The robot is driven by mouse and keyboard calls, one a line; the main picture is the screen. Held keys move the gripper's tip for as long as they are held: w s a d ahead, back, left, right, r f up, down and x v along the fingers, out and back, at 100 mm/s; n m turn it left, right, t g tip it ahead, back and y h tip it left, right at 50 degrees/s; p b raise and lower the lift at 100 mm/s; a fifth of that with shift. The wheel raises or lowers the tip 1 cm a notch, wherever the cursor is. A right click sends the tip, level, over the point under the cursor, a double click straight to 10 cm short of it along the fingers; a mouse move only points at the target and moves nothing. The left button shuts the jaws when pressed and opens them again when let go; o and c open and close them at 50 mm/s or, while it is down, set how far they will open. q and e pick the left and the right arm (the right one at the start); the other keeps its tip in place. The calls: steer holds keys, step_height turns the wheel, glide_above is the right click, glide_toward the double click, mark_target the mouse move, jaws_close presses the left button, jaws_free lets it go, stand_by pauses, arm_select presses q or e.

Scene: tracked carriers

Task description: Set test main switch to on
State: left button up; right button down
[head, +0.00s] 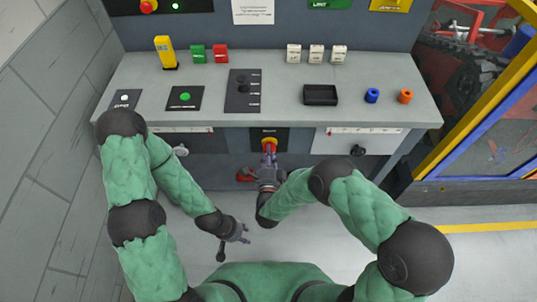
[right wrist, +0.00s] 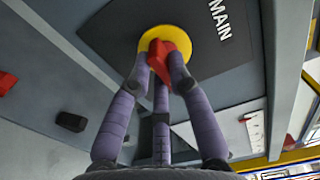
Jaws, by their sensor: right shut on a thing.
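The main switch is a red knob on a yellow disc (head: 269,144), set in a dark plate on the bench front below the worktop. In the right wrist view, the red knob (right wrist: 173,58) sits on the disc beside the word MAIN, its handle tilted. My right gripper (head: 269,158) is at the knob, and its fingers (right wrist: 160,62) are shut on either side of it. The fingers hide part of the knob, and I see no on or off marks. My left gripper (head: 237,236) hangs low, away from the bench; its fingers are too small to judge.
Another red part (head: 246,175) lies below the switch. A yellow-framed enclosure (head: 470,110) stands at right; a wall is at left.

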steer(key=shift+d, duration=0.1)
stand_by(0.3)
steer(key=c, duration=1.1)
jaws_free()
steer(key=shift+w, duration=0.1)
steer(key=shift+c, duration=0.2)
steer(key=s, duration=0.7)
steer(key=shift+s, duration=0.3)
